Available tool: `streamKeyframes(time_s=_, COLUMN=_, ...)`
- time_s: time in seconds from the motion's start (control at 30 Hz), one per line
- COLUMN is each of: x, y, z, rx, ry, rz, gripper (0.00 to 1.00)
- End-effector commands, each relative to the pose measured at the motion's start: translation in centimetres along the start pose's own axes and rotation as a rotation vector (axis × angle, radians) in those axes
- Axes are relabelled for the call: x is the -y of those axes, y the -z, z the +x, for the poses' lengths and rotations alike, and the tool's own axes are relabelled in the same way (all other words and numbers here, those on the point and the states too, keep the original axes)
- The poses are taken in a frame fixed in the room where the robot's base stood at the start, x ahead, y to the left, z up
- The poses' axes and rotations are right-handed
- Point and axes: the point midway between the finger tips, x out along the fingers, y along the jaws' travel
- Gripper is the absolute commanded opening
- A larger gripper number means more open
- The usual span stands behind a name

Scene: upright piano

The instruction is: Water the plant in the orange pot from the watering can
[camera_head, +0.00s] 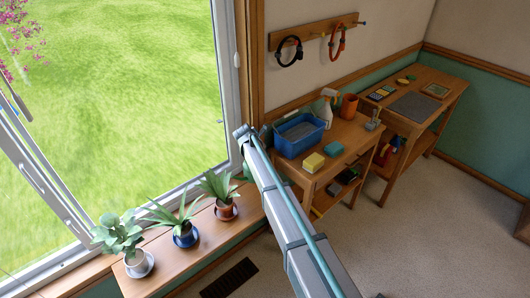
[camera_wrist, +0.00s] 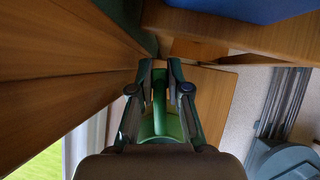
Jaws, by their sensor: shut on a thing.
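The orange pot (camera_head: 227,212) with its spiky green plant (camera_head: 217,183) stands at the right end of the row on the window shelf in the head view. In the wrist view my gripper (camera_wrist: 160,76) is shut on a green thing (camera_wrist: 167,124), which looks like part of the watering can. The can's spout and full body cannot be made out. In the head view my arm crosses the middle and hides the gripper. The gripper is near the corner between the shelf and the table, right of the orange pot.
A blue-potted plant (camera_head: 185,236) and a white-potted plant (camera_head: 139,264) stand left of the orange pot. The wooden table (camera_head: 336,139) holds a blue tub (camera_head: 299,134), a yellow sponge (camera_head: 314,162), a spray bottle and an orange cup (camera_head: 348,106). The window borders the shelf.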

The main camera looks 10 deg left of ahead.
Motion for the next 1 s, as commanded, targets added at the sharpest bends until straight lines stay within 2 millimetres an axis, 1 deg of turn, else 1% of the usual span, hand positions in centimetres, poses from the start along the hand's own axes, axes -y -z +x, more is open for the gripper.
streamKeyframes(time_s=0.1, x=0.0, y=1.0, z=0.4, rx=0.000, ry=0.000, rz=-0.001, gripper=0.00)
streamKeyframes(time_s=0.77, x=0.1, y=5.5, z=1.5, rx=0.003, ry=0.000, rz=0.000, gripper=0.00)
streamKeyframes(time_s=1.0, x=0.0, y=4.4, z=-0.1, rx=0.090, ry=-0.001, rz=-0.001, gripper=0.00)
